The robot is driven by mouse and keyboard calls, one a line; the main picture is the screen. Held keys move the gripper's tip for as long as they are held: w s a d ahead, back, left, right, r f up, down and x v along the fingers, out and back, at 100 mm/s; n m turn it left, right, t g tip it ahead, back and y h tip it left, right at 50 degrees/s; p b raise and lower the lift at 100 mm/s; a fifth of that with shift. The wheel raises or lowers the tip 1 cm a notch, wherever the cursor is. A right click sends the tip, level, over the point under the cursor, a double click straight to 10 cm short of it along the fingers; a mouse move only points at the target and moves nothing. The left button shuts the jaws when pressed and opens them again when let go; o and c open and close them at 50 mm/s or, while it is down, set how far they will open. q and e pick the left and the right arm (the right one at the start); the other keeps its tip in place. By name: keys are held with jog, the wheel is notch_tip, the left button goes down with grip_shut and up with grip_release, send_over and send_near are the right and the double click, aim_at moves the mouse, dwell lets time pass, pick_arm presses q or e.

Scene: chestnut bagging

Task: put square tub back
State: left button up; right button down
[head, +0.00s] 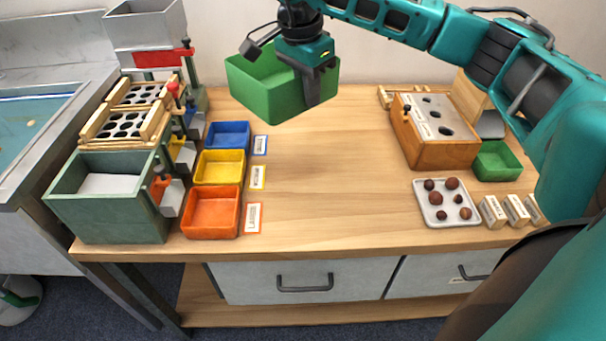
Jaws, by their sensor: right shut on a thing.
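A large green square tub (262,92) is up above the back of the wooden table, slightly tilted. My right gripper (318,88) points down at the tub's right front side and is shut on its wall. The gripper's fingers cover part of that wall, and the tub's inside is only partly seen. My left gripper is not in view.
Blue (228,134), yellow (220,167) and orange (212,212) trays stand beside the sorting machine (130,115) at left. A wooden block with holes (433,131), a small green tub (497,161) and a chestnut tray (436,216) stand at right. The table middle (335,180) is clear.

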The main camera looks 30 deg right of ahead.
jog(key=d+m, duration=0.1)
jog(key=d+f+m, duration=0.1)
jog(key=shift+w+m+g+b, duration=0.15)
jog(key=shift+m+g+b, duration=0.15)
jog(key=shift+m+b, duration=0.1)
jog(key=shift+d+f, duration=0.1)
jog(key=shift+f, duration=0.15)
notch_tip(320, 180, down, 14)
jog(key=shift+f+b, duration=0.25)
jog(key=shift+b, duration=0.75)
notch_tip(320, 180, down, 4)
jog(key=shift+f+b, duration=0.25)
jog(key=shift+b, duration=0.15)
jog(key=shift+f, duration=0.15)
jog(key=c, duration=1.2)
grip_release()
jog(key=shift+c, duration=0.2)
